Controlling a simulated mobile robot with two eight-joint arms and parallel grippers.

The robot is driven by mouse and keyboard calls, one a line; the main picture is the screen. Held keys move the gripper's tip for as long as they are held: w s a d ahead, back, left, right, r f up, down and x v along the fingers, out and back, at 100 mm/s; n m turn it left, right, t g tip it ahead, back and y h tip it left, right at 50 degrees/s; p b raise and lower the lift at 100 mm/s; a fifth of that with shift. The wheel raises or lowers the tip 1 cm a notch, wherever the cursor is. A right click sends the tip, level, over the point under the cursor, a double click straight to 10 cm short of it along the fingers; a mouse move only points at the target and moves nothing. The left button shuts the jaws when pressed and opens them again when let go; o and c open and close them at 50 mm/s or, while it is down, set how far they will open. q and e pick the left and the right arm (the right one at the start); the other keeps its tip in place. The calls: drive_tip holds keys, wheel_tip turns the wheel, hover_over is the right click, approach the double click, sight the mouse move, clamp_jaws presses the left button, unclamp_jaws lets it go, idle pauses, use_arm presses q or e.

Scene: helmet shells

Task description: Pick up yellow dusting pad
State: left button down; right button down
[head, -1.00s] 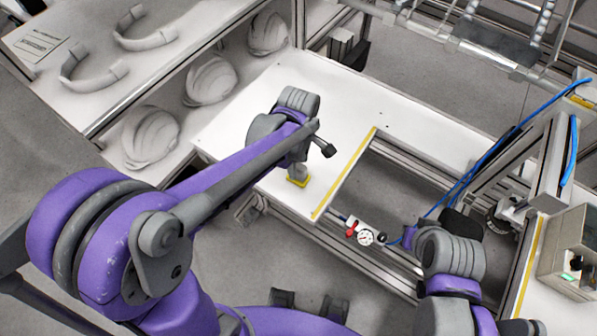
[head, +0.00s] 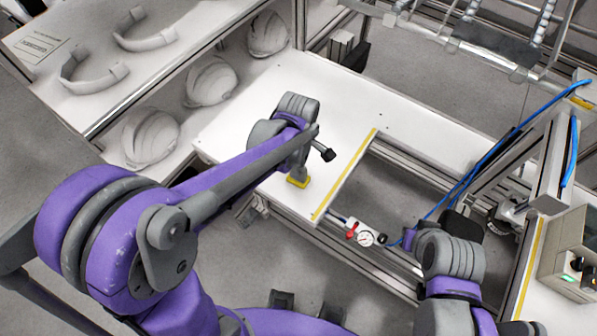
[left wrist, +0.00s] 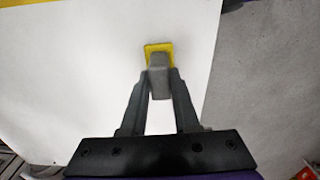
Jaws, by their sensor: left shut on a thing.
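The yellow dusting pad (head: 298,182) is at the near part of the white table, below my left arm's wrist. It has a yellow base and a grey block-shaped grip on top, clearer in the left wrist view (left wrist: 151,48). My left gripper (left wrist: 159,74) is shut on the pad's grey grip, its two dark fingers on either side. In the head view the left gripper is mostly hidden by its own wrist. I cannot tell whether the pad touches the table. My right arm shows at the lower right, but its fingers are not visible.
White helmet shells (head: 211,80) sit on a shelf left of the white table (head: 375,100). A grey box (head: 570,255) stands at the far right.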

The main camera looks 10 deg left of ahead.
use_arm(q)
wheel_tip(320, 180, up, 10)
drive_tip(key=shift+r+p, duration=0.1)
drive_tip(key=shift+p, duration=0.2)
idle(0.3)
drive_tip(key=c, duration=1.3)
unclamp_jaws()
clamp_jaws()
